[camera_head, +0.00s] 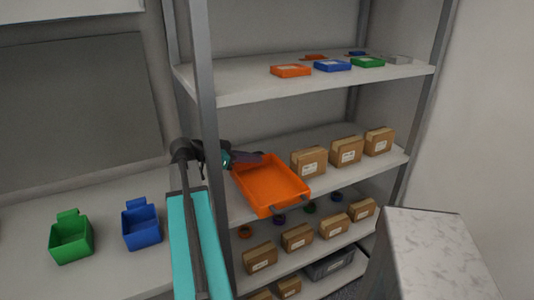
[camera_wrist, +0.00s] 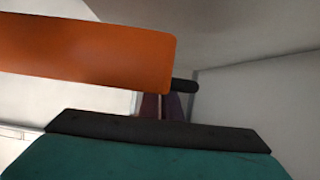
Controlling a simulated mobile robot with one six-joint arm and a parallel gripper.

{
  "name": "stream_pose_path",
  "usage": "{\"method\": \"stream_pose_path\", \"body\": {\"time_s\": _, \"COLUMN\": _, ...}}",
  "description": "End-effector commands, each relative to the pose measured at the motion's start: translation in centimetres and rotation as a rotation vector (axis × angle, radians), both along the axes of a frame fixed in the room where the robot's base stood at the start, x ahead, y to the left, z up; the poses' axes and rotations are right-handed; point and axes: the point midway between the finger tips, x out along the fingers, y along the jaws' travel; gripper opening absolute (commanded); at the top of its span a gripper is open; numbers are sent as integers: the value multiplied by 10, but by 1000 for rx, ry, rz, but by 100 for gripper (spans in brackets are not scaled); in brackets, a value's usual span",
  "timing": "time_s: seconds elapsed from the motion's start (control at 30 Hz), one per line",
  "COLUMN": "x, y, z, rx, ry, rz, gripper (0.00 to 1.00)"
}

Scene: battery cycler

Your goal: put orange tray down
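The orange tray (camera_head: 271,184) is at the left end of the middle shelf, with its front end near the shelf's front edge. I cannot tell whether it rests on the shelf or hangs just above it. My gripper (camera_head: 246,157) is dark and purplish and meets the tray's back left rim. In the wrist view the orange tray (camera_wrist: 85,52) shows as a close wall at the upper left, with a dark stub at its right end. The fingertips are mostly hidden there, so their grip does not show clearly.
The middle shelf (camera_head: 235,214) has several brown boxes (camera_head: 309,162) right of the tray. Flat orange, blue and green trays lie on the upper shelf (camera_head: 235,88). More boxes stand below. Green (camera_head: 71,240) and blue (camera_head: 142,228) bins sit on the left table. A grey block (camera_head: 435,245) stands at right.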

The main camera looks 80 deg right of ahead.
Motion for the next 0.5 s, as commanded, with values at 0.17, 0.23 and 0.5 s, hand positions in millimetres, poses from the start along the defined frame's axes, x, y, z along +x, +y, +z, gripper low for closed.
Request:
{"method": "stream_pose_path", "body": {"time_s": 0.17, "x": 12, "y": -14, "z": 2, "rx": 0, "ry": 2, "rz": 2, "gripper": 0}}
{"method": "stream_pose_path", "body": {"time_s": 0.23, "x": 17, "y": -20, "z": 2, "rx": 0, "ry": 2, "rz": 2, "gripper": 0}}
{"method": "stream_pose_path", "body": {"time_s": 0.5, "x": 35, "y": -43, "z": 3, "rx": 0, "ry": 2, "rz": 2, "gripper": 0}}
